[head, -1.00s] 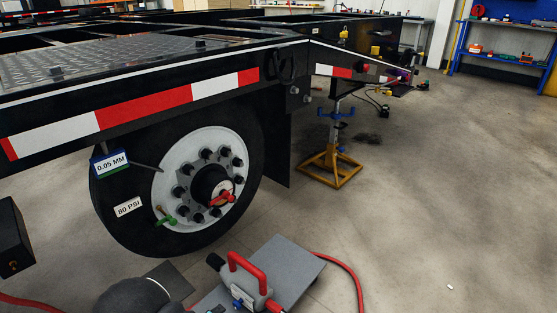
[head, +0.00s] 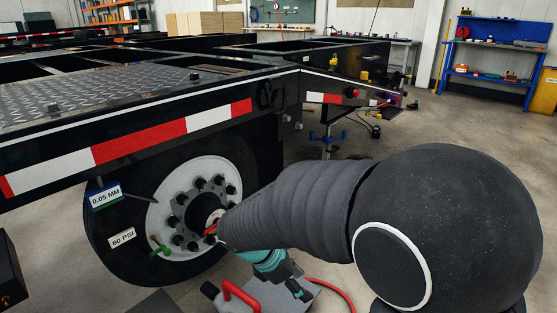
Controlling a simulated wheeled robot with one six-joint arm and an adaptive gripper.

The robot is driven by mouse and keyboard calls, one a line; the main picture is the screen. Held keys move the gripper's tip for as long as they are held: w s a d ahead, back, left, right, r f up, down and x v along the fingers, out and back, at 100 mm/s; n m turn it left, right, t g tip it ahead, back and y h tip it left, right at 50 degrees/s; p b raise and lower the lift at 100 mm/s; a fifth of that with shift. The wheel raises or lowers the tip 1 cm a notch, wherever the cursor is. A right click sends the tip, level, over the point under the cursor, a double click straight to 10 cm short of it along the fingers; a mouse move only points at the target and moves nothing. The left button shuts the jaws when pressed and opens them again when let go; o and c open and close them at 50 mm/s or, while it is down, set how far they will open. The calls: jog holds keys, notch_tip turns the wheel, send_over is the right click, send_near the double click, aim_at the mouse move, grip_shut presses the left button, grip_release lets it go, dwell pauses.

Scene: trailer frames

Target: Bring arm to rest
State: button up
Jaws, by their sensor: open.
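My arm reaches across the right and middle of the head view in front of the trailer wheel (head: 130,268). My gripper (head: 299,291) shows small and dark beyond the teal wrist, low in the picture. It is open, and I see nothing held in it. It appears over the grey unit with a red handle (head: 240,295), but I cannot tell whether they touch.
The black trailer frame (head: 150,115) with red and white strips fills the left. A blue support stand (head: 328,138) is partly hidden behind my arm. A red hose (head: 333,291) lies on the floor. A blue workbench (head: 490,70) stands at the back right. Floor before it is clear.

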jog(key=s+d+r+m+t+y+p, duration=0.1)
jog(key=s+d+r+m, duration=0.4)
jog(key=m, duration=0.5)
jog(key=s+d+r+m+t+y+p, duration=0.2)
jog(key=s+d+r+m+y, duration=0.3)
jog(key=s+r+m, duration=0.4)
jog(key=shift+s+d+r+m+t+y, duration=0.15)
jog(key=shift+d+r+m+t+y, duration=0.15)
jog(key=shift+d+r+m+t, duration=0.35)
